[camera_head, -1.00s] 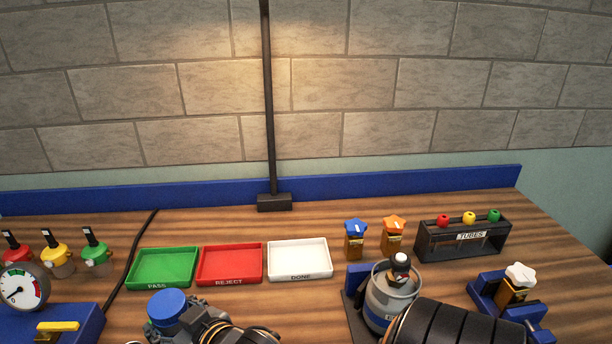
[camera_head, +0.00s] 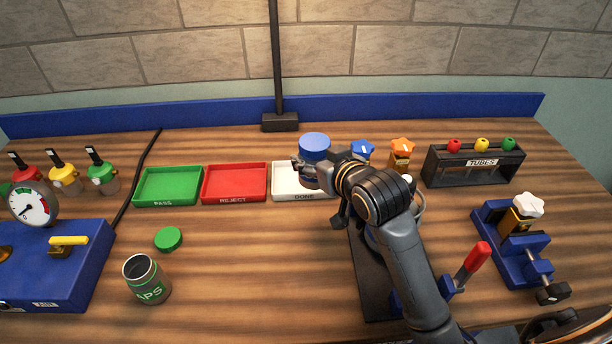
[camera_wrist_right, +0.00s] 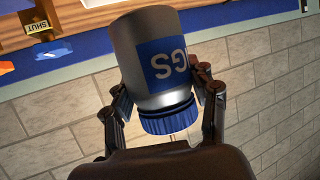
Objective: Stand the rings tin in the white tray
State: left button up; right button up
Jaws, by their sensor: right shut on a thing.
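The rings tin is a grey tin with a blue lid; its lid (camera_head: 315,145) shows in the head view over the right end of the white tray (camera_head: 284,171). My right gripper (camera_head: 312,172) is shut on the tin and hides part of it. In the right wrist view the tin's grey body (camera_wrist_right: 140,45) has a blue label ending in "GS", between the fingers of the gripper (camera_wrist_right: 165,105). The tin looks upright in the head view. I cannot tell whether its base touches the tray, which is marked DONE. My left gripper is not in view.
The red REJECT tray (camera_head: 234,182) and green PASS tray (camera_head: 168,186) stand to the left. Blue-topped (camera_head: 361,150) and orange-topped (camera_head: 401,150) items and a tube rack (camera_head: 474,166) stand to the right. An open green-labelled tin (camera_head: 146,280) and green lid (camera_head: 168,239) lie in front.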

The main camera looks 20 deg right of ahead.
jog(key=f+x, duration=0.1)
jog(key=x, duration=0.4)
jog(key=s+f+p+x, duration=0.1)
jog(key=x, duration=0.5)
jog(key=f+x, duration=0.1)
jog(key=x, duration=0.4)
jog(key=shift+a+f+p, duration=0.15)
jog(key=shift+f+p, duration=0.1)
jog(key=shift+p, duration=0.1)
notch_tip(320, 180, down, 2)
jog(key=shift+f+p, duration=0.2)
jog(key=shift+p, duration=0.25)
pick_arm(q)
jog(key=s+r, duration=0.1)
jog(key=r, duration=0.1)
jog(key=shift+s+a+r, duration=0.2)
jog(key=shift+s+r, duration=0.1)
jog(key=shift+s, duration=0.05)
pick_arm(e)
jog(key=shift+s+f, duration=0.1)
jog(key=shift+f, duration=0.2)
jog(key=shift+f, duration=0.15)
jog(key=o, duration=1.3)
